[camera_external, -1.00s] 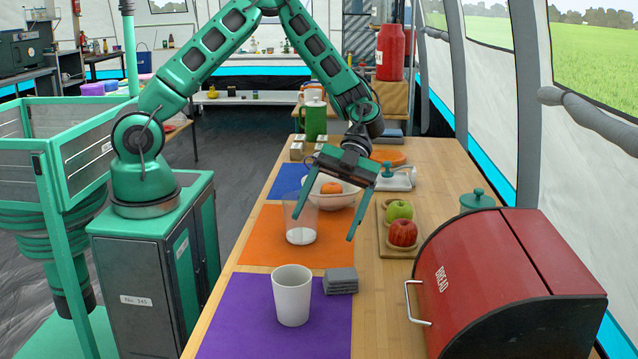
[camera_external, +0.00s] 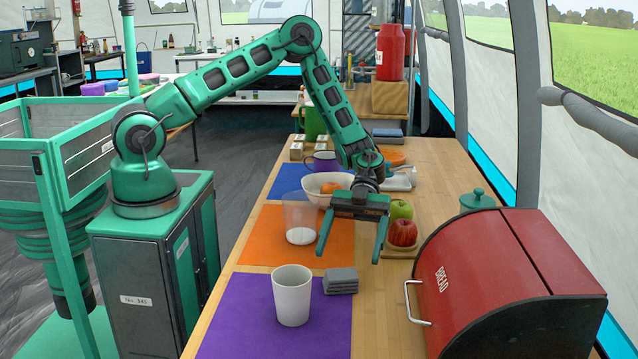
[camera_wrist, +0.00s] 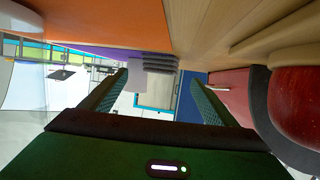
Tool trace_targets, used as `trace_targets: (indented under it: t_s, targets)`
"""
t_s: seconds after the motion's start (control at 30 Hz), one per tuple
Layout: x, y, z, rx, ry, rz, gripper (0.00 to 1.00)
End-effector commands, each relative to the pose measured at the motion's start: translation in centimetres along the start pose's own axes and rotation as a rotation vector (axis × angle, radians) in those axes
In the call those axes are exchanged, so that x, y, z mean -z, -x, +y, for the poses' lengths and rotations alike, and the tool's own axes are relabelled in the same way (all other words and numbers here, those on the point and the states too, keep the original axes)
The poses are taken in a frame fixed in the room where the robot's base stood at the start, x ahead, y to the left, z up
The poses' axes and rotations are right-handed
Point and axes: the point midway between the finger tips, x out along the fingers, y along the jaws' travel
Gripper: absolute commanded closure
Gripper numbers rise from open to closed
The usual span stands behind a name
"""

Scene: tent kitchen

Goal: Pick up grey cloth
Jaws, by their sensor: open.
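The grey cloth (camera_external: 340,281) is folded into a small layered stack. It lies at the upper right corner of the purple mat, beside the white cup (camera_external: 292,296). In the wrist view the grey cloth (camera_wrist: 159,61) shows near the top centre, between the lines of the fingers. My gripper (camera_external: 350,256) is open and empty, its fingers pointing down toward the camera. In the external picture it is just above the cloth, with a gap between them. My gripper also fills the lower wrist view (camera_wrist: 160,79).
A clear cup (camera_external: 301,221) stands on the orange mat (camera_external: 262,246) left of my gripper. A red apple (camera_external: 403,233) and a green apple (camera_external: 401,209) sit on a board at right. The red bread box (camera_external: 505,280) is right of the cloth, with bare tabletop between.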

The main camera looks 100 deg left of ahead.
Motion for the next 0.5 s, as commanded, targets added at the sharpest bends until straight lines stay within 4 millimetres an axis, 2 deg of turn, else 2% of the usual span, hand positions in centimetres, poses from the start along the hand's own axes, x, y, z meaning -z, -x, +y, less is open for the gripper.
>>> trace_targets:
  t_s: [0.23, 0.5]
  targets:
    - [0.2, -1.3, 0.0, -0.001, 0.001, -0.001, 0.19]
    - [0.6, -4.9, -0.2, -0.002, 0.001, 0.000, 0.19]
